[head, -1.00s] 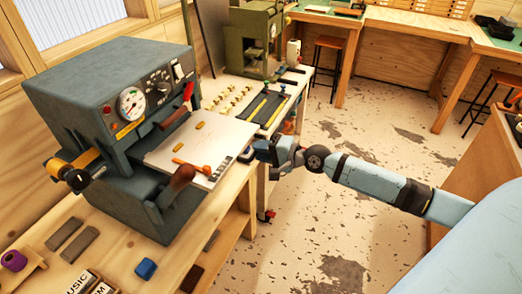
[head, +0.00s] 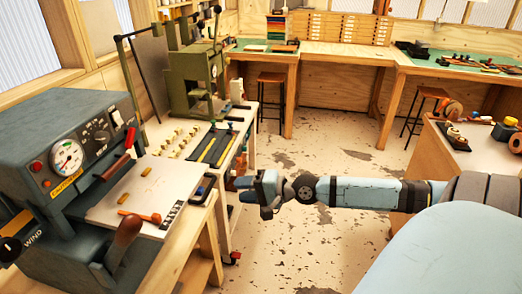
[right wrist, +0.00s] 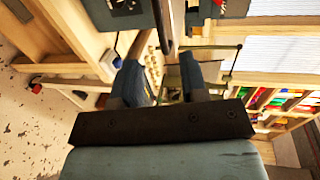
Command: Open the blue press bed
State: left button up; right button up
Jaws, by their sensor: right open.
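The blue-grey press (head: 60,125) stands on the wooden bench at the left, with a dial and a red lever on its front. A pale flat plate (head: 150,195) sticks out from its front, with a small orange tool and a yellow piece on it. A brown knob handle (head: 125,232) stands at the plate's near edge. My right gripper (head: 255,190) is open and empty, to the right of the plate and apart from it. In the right wrist view its two blue fingers (right wrist: 160,80) are spread with nothing between them. My left gripper is not in view.
A green press (head: 193,75) stands farther back on a side table holding small brass pieces and a dark tray (head: 215,146). Stools and green-topped benches line the back. The floor (head: 330,165) is free beyond my right arm.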

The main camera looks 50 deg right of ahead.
jog(key=b+v, duration=0.2)
jog(key=v, duration=0.2)
jog(key=shift+s+d+b, duration=0.2)
jog(key=shift+b, duration=0.1)
jog(key=shift+r, duration=0.1)
dwell(0.7)
